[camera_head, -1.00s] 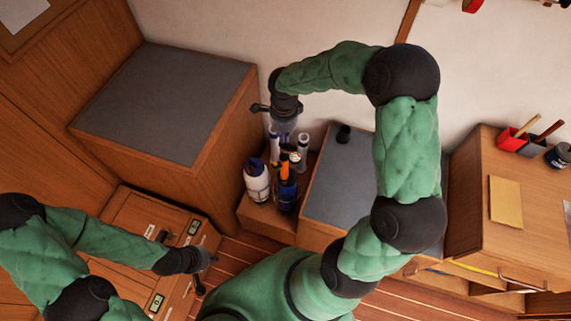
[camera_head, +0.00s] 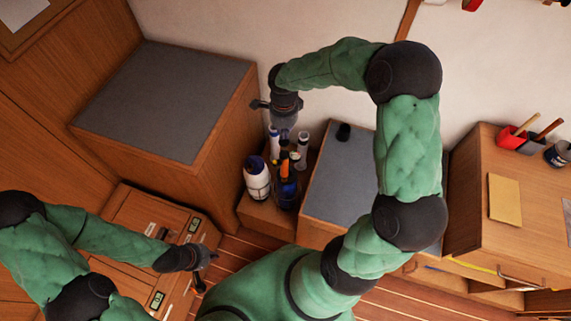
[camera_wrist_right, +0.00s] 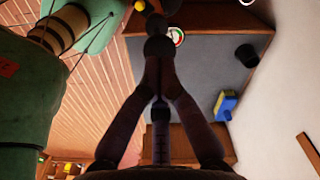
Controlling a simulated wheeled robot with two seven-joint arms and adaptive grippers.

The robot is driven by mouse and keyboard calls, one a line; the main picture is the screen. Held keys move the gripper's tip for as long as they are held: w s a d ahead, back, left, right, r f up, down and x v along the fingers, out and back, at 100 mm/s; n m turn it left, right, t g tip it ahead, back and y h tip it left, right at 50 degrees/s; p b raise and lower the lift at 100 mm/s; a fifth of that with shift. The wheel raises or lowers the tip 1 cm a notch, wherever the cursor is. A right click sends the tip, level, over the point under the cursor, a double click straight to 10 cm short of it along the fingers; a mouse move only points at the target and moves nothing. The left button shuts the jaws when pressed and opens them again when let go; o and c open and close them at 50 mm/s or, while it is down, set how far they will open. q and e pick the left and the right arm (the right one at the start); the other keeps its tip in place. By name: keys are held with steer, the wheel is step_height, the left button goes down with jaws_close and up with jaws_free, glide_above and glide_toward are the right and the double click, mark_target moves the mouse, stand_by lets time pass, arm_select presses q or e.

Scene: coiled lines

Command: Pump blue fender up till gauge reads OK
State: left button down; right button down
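In the head view my right gripper (camera_head: 285,118) points down over a low wooden stand. In the right wrist view its fingers (camera_wrist_right: 158,75) come together near a dark round knob (camera_wrist_right: 158,48); whether they grip it I cannot tell. A dark blue bottle-shaped body (camera_head: 287,192), possibly the blue fender, stands below with an orange part (camera_head: 286,170) above it. A small round dial (camera_wrist_right: 177,36), probably the gauge, shows beyond the knob; its reading is too small to tell. My left gripper (camera_head: 205,270) hangs open and empty before the wooden drawer cabinet.
A white bottle with a blue cap (camera_head: 257,180) and white cylinders (camera_head: 302,148) crowd the stand. A dark cup (camera_head: 344,132) sits on the grey-topped cabinet (camera_head: 335,185). A blue and yellow object (camera_wrist_right: 227,103) lies near the wall. The large grey top (camera_head: 165,100) is clear.

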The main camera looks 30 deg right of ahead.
mark_target(284, 141)
steer(key=shift+f+b, duration=2.7)
steer(key=shift+f, duration=0.7)
steer(key=shift+r+p, duration=2.1)
steer(key=shift+r, duration=1.45)
steer(key=shift+f, duration=0.1)
steer(key=shift+f+b, duration=2.75)
steer(key=shift+f, duration=0.65)
steer(key=shift+r+p, duration=2.15)
steer(key=shift+r, duration=1.3)
steer(key=shift+r, duration=0.1)
steer(key=shift+r+p, duration=1.65)
steer(key=shift+r, duration=0.85)
steer(key=shift+f, duration=0.1)
